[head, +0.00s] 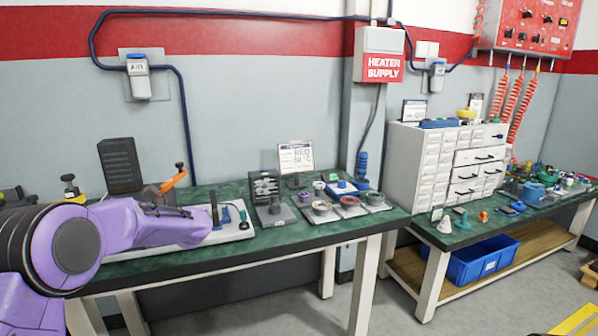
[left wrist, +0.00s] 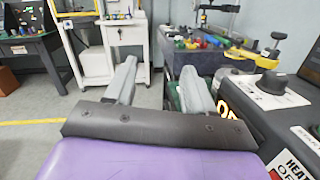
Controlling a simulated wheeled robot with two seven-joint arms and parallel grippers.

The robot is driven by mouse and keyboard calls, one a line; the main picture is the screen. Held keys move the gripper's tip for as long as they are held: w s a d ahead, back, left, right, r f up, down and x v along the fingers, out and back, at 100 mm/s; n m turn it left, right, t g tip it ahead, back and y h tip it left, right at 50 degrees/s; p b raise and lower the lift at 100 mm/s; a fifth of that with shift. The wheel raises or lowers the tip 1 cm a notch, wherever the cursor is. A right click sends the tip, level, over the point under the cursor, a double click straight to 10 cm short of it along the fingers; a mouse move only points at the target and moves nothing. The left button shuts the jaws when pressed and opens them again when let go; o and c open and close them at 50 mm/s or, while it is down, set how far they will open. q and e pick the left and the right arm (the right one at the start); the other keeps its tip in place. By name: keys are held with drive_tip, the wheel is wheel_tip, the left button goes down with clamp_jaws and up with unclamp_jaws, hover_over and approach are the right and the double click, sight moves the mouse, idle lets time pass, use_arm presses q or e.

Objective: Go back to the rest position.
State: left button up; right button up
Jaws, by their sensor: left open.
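My left arm (head: 140,228), purple, reaches in from the left over the left end of the green bench in the head view. Its fingers cannot be made out clearly there. In the left wrist view my left gripper (left wrist: 158,78) shows two grey fingers spread apart with nothing between them. My right gripper is in neither view.
The green bench (head: 290,240) carries a white board (head: 238,222), small bowls (head: 347,202) and a sign (head: 296,157). To the right, a second bench holds a white drawer cabinet (head: 425,160), with a blue bin (head: 480,262) below. Open floor lies in front.

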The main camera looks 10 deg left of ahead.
use_arm(q)
drive_tip(key=w+d+f+m+t+y+p, duration=0.1)
drive_tip(key=w+d+f+m+t, duration=0.1)
drive_tip(key=f+m+t, duration=0.6)
drive_tip(key=w+d+f+m+t+y+p, duration=0.1)
drive_tip(key=w+d+f+m+t+y, duration=0.25)
drive_tip(key=m, duration=0.85)
drive_tip(key=s+d+f+m+t+h, duration=0.2)
drive_tip(key=f+m+t+h, duration=0.15)
drive_tip(key=f+m, duration=0.35)
drive_tip(key=s+d+f+m+t+h, duration=0.25)
drive_tip(key=f+m+h, duration=0.25)
drive_tip(key=f+m, duration=0.25)
drive_tip(key=s+d+f+m+g+h+p, duration=0.1)
drive_tip(key=s+d+f+m+h, duration=0.2)
drive_tip(key=s+d+f+m, duration=0.25)
drive_tip(key=s+d+f+m+g+h+p, duration=0.1)
drive_tip(key=s+d+f+m+h, duration=0.1)
drive_tip(key=s+f+m+h, duration=0.4)
drive_tip(key=s+d+f+m+g, duration=0.2)
drive_tip(key=s, duration=0.6)
drive_tip(key=s+d+f+m+g+h, duration=0.1)
drive_tip(key=s+d+f+m+g, duration=0.1)
drive_tip(key=s, duration=0.7)
drive_tip(key=shift+s+d+f+p, duration=0.15)
drive_tip(key=shift+d+p, duration=0.25)
drive_tip(key=shift+d, duration=0.2)
